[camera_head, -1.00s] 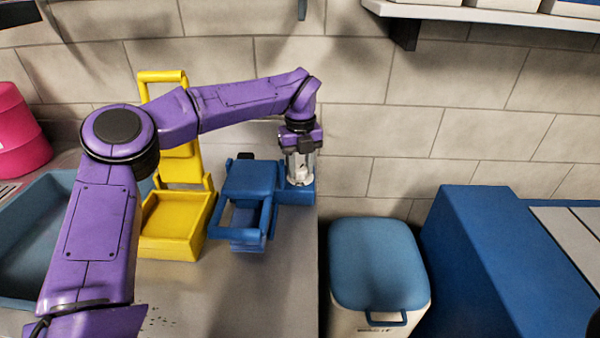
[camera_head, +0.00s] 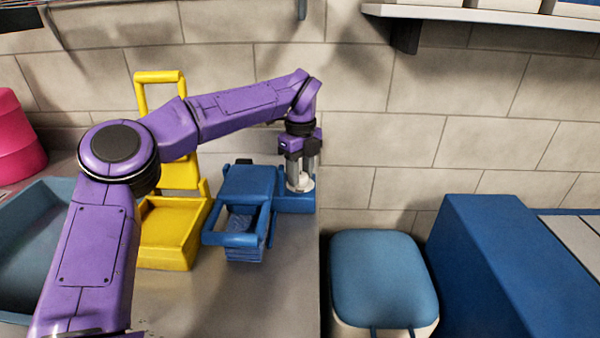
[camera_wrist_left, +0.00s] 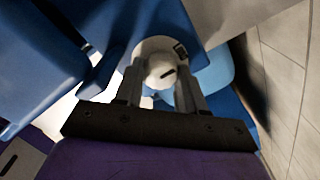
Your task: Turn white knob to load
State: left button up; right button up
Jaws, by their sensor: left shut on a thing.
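The white knob (camera_head: 300,183) sits on the right part of the blue device (camera_head: 248,184) at the counter's right end, by the wall. In the left wrist view the knob (camera_wrist_left: 160,72) is round, with a small dark mark on its top and a dark label on the white base beside it. My left gripper (camera_head: 300,180) points down from above, its two fingers on either side of the knob and shut on it. The left wrist view shows the fingers (camera_wrist_left: 160,90) at the knob's sides. My right gripper is not in view.
A yellow tray device (camera_head: 172,232) stands left of the blue device. A blue-grey bin (camera_head: 25,245) is at the far left, with a pink container (camera_head: 15,140) behind it. A blue-lidded bin (camera_head: 383,275) stands right of the counter. A shelf (camera_head: 480,14) hangs above.

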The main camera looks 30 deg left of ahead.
aim_at(300, 174)
pick_arm(q)
jog(key=shift+f, duration=0.15)
jog(key=o, duration=0.8)
jog(key=shift+r, duration=0.2)
notch_tip(300, 174, up, 7)
jog(key=shift+r+p, duration=0.1)
jog(key=shift+p, duration=0.35)
